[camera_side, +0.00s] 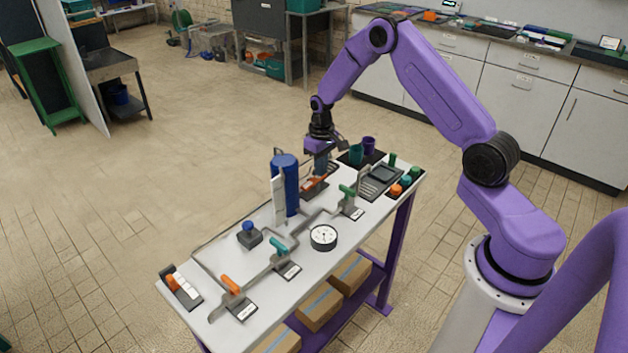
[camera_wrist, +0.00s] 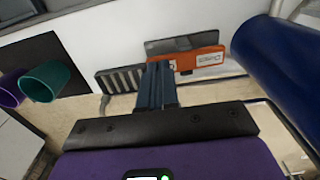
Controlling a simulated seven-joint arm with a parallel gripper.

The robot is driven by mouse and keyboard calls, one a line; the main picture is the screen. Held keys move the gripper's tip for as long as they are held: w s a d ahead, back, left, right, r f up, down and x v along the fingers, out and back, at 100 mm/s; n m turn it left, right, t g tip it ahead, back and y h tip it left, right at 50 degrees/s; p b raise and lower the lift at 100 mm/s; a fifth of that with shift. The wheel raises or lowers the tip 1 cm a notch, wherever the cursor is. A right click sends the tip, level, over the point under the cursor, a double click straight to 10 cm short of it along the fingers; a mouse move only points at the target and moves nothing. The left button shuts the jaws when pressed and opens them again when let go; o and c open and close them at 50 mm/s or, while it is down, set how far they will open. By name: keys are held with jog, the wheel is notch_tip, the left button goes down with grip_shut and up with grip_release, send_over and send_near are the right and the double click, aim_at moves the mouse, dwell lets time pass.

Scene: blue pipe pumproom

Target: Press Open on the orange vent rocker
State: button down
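The orange vent rocker (camera_wrist: 186,62) shows in the wrist view, set in a dark grey housing, with a small white label (camera_wrist: 210,58) too blurred to read. In the side view the orange rocker (camera_side: 313,183) lies on the far part of the white bench, partly hidden by my gripper. My gripper (camera_side: 320,172) points down just above it. In the wrist view my gripper's two blue-grey fingers (camera_wrist: 157,70) are together with nothing between them. Their tips overlap the picture area at the rocker's left end. I cannot tell whether they touch it.
A tall blue cylinder (camera_side: 286,185) stands close beside the rocker, also in the wrist view (camera_wrist: 285,75). Teal (camera_side: 356,153) and purple (camera_side: 369,145) cups stand behind. A green-handled valve (camera_side: 347,191), a gauge (camera_side: 323,237) and coloured knobs (camera_side: 405,181) share the bench (camera_side: 245,270).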

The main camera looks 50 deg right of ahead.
jog(key=shift+f, duration=0.45)
dwell(0.4)
jog(key=shift+r, duration=4.25)
jog(key=shift+a, duration=0.15)
